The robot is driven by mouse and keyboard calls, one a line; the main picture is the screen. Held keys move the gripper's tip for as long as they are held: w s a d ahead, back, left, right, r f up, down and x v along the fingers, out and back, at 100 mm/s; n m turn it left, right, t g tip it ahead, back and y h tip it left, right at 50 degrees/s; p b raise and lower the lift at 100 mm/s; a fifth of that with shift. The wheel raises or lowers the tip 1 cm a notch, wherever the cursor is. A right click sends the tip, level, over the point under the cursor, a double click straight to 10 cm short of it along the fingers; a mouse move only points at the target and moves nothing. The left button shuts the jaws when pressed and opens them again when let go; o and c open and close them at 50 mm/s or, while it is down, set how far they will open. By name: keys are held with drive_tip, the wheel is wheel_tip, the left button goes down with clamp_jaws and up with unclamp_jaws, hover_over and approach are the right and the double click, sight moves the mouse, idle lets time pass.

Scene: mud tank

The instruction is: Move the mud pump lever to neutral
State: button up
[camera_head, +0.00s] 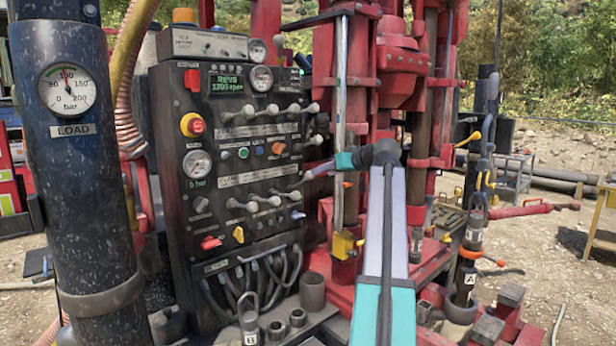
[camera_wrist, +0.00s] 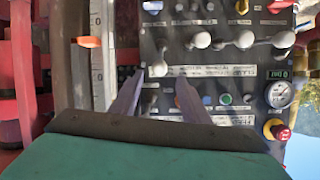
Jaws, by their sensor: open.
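The black control panel (camera_head: 215,180) carries a lower row of levers with pale round knobs. The rightmost lever (camera_head: 294,196) of that row is the one by my gripper; I cannot read its label to confirm it is the mud pump lever. In the wrist view, which shows the panel upside down, its knob (camera_wrist: 158,69) sits out of line with the neighbouring knobs (camera_wrist: 201,40). My gripper (camera_wrist: 160,79) is open, with its fingertips on either side of this knob. I cannot tell whether they touch it. In the head view my gripper (camera_head: 306,179) is at the panel's right edge.
An upper row of levers (camera_head: 271,109) and a red emergency button (camera_head: 193,125) are on the same panel. The red drill mast (camera_head: 400,60) stands close on the right. A dark cylinder (camera_head: 72,180) with a load gauge stands at left.

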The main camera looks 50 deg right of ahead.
sight(309, 177)
drive_tip(key=p+x, duration=0.2)
drive_tip(key=x, duration=0.8)
drive_tip(key=shift+d, duration=0.1)
drive_tip(key=shift+c, duration=0.3)
clamp_jaws()
